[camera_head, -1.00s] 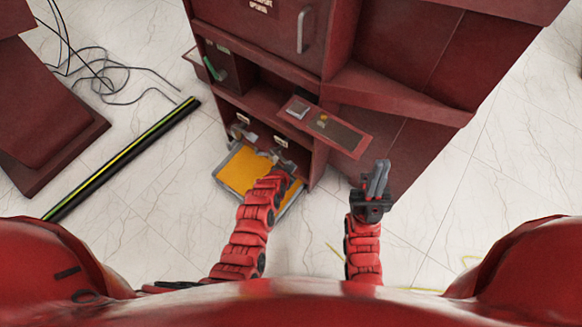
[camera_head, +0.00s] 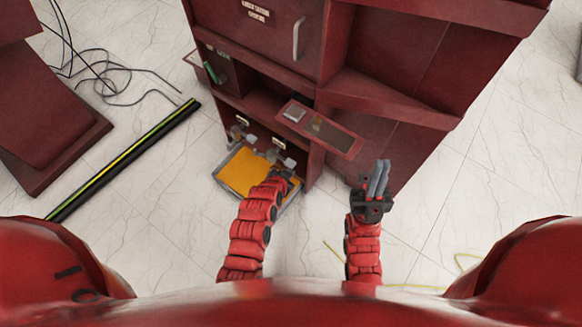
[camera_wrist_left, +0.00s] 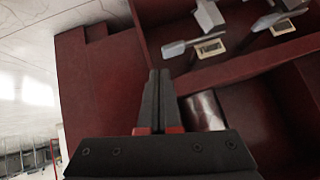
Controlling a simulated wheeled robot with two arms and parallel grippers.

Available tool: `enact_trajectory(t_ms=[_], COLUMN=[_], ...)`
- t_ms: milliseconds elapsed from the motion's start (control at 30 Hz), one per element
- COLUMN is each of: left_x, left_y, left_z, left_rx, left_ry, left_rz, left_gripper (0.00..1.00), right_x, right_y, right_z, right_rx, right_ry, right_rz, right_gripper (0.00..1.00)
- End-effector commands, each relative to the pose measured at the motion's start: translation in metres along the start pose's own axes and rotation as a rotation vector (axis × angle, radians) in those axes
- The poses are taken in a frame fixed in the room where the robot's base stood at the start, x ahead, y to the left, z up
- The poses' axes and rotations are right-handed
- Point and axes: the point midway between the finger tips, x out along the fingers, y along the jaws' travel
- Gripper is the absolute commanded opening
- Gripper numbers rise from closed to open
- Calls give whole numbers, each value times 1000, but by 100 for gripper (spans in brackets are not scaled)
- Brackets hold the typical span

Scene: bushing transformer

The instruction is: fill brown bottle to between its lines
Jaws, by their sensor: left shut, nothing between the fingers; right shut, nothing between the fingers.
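My left gripper (camera_head: 283,170) is low at the front of the dark red cabinet, near grey lever taps (camera_head: 251,139) with small labels. In the left wrist view its fingers (camera_wrist_left: 158,98) are together with nothing between them. Two grey lever taps (camera_wrist_left: 192,43) show above and beyond the fingertips there. My right gripper (camera_head: 379,180) is shut and empty, to the right of the cabinet's pull-out shelf. I cannot make out a brown bottle or its lines.
A grey-rimmed tray with an orange-yellow floor (camera_head: 240,172) lies below the taps. The pull-out shelf (camera_head: 340,138) juts from the cabinet (camera_head: 395,100). A black and yellow bar (camera_head: 125,158) and loose cables (camera_head: 105,75) lie on the floor at left.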

Motion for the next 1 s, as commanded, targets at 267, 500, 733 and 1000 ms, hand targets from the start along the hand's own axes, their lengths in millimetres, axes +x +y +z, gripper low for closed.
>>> enact_trajectory(t_ms=[267,500,733,1000], left_x=[-34,-39,-38,-38], left_y=[5,5,5,3], left_z=[0,-1,0,-2], left_rx=[0,-1,-1,-3], left_ry=[-1,2,1,8], left_rz=[1,-1,-1,-8], left_gripper=[0,0,0,0], right_x=[5,6,6,6], right_y=[0,0,0,0], right_z=[-1,-1,-1,-1], right_rx=[0,0,0,0], right_ry=[0,0,0,0], right_rz=[0,0,0,0], right_gripper=[0,0,0,0])
